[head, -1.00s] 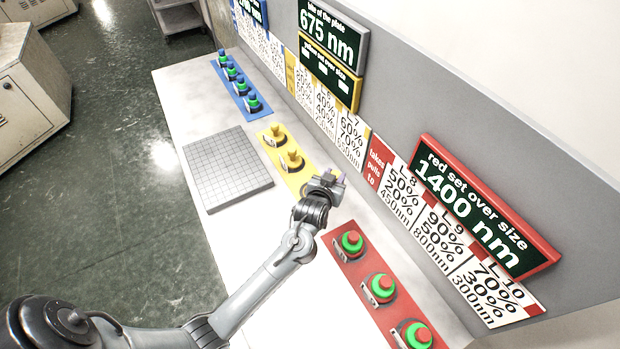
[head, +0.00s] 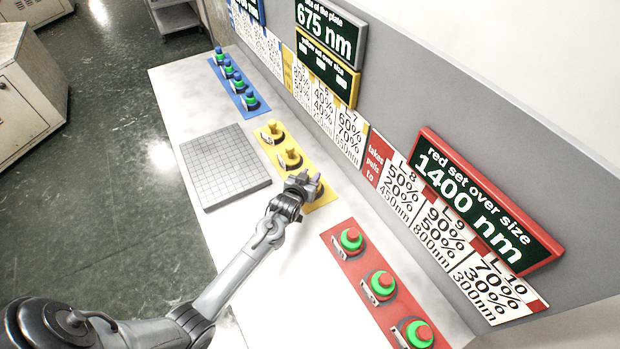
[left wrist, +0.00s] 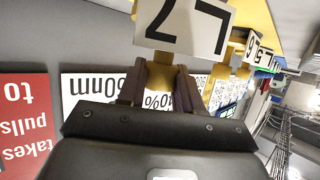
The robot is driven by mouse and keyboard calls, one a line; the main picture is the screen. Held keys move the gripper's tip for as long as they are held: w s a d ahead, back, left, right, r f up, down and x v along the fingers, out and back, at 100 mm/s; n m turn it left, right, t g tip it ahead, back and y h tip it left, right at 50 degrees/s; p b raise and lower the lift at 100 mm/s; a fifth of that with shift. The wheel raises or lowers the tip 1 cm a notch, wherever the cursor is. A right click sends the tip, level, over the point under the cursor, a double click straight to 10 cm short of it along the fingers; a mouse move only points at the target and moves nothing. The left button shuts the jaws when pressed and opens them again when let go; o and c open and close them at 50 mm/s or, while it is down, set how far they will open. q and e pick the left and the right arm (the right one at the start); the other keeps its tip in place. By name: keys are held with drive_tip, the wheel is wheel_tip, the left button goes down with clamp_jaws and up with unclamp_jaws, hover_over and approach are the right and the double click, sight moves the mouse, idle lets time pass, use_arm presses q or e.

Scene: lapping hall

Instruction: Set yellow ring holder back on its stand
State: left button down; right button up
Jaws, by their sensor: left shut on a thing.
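My left gripper (head: 314,184) is over the near end of the yellow stand strip (head: 327,196). It is shut on a yellow ring holder. In the left wrist view the holder (left wrist: 160,58) shows between the two fingers, with a white tag (left wrist: 190,22) marked 7 in front. The gripper hides most of this holder in the head view, and I cannot tell whether its base touches the strip. Two other yellow holders (head: 290,157) (head: 272,130) stand upright farther along the strip. My right gripper is not in view.
A red strip (head: 340,243) with several green-ringed red holders lies nearer on the bench. A blue strip (head: 243,96) with holders is at the far end. A grey gridded plate (head: 222,165) lies left of the yellow strip. An upright panel with signs (head: 480,190) runs behind.

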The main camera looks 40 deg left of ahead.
use_arm(q)
drive_tip(key=shift+f, duration=0.2)
drive_tip(key=shift+f, duration=0.15)
drive_tip(key=c, duration=0.8)
unclamp_jaws()
drive_tip(key=shift+o, duration=0.2)
